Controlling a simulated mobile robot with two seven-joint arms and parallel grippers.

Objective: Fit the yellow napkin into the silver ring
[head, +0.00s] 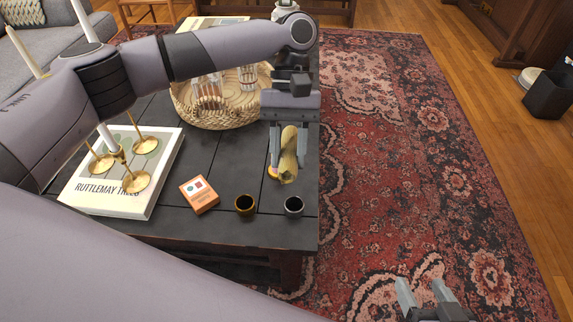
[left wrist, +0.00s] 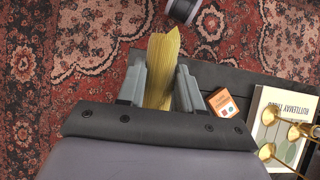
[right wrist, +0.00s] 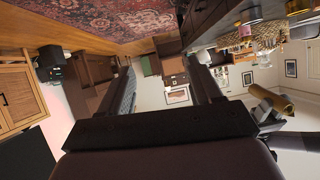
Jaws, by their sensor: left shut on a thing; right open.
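My left gripper (head: 289,128) is shut on the yellow napkin (head: 288,166) over the right edge of the dark table. The napkin is a long roll pointing towards the near side; it also shows between the fingers in the left wrist view (left wrist: 162,72). The silver ring (head: 293,206) stands on the table's near right corner, just in front of the napkin's end and apart from it in the head view. My right gripper (head: 422,288) is open and empty over the rug.
A gold ring (head: 245,205) stands left of the silver one. An orange box (head: 199,194), a book (head: 153,193) with gold candle holders, and a woven tray (head: 190,118) with glasses are on the table (head: 226,165). The rug (head: 420,190) to the right is clear.

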